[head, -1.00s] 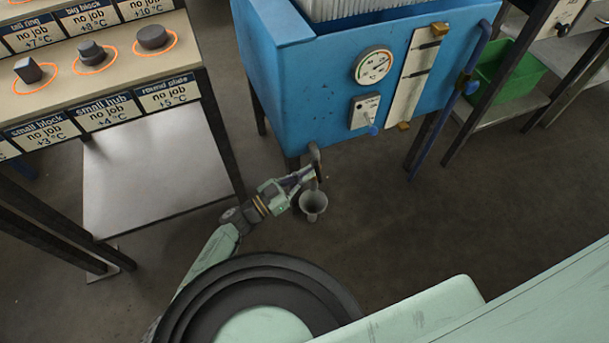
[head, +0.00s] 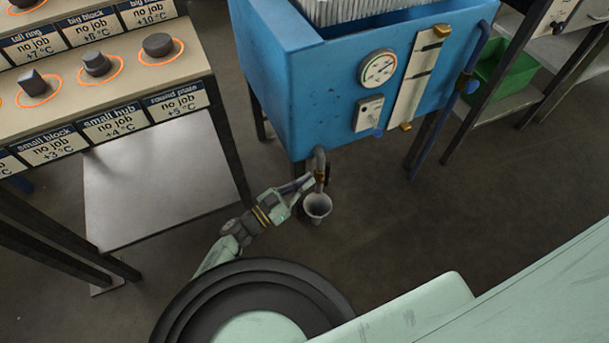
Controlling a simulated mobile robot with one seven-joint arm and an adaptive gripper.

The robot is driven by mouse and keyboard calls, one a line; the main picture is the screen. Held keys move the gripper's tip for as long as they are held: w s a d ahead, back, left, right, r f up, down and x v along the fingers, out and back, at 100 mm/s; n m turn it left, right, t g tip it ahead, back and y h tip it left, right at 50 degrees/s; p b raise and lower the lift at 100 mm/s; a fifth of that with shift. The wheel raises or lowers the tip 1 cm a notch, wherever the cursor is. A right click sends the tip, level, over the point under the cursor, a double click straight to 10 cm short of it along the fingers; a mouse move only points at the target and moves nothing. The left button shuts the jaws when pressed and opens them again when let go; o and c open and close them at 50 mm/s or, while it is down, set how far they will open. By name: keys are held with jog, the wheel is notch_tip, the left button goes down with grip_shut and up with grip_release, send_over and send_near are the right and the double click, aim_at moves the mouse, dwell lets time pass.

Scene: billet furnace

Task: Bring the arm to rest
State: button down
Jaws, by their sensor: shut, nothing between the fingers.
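My gripper (head: 303,187) is pale green and grey, at the end of my arm in the middle of the head view. It is shut and empty. Its fingertips are close beside the grey drain pipe (head: 319,158) with a brass fitting, under the blue tank (head: 325,90). I cannot tell whether they touch it. A grey funnel-like cup (head: 317,206) sits just below the pipe, right of the gripper. My arm runs down and left from the gripper, partly hidden behind my own base.
A bench (head: 125,78) with labelled dark parts in orange rings stands at left, above a pale lower shelf (head: 160,190). The tank carries a round gauge (head: 378,68) and a blue pipe (head: 465,85). A green bin (head: 505,75) is at upper right. Floor right of the cup is clear.

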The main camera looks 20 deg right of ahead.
jog(key=r+b+v, duration=0.1)
jog(key=v, duration=0.9)
jog(key=shift+r+b, duration=0.3)
jog(key=shift+b, duration=0.05)
jog(key=shift+a, duration=0.1)
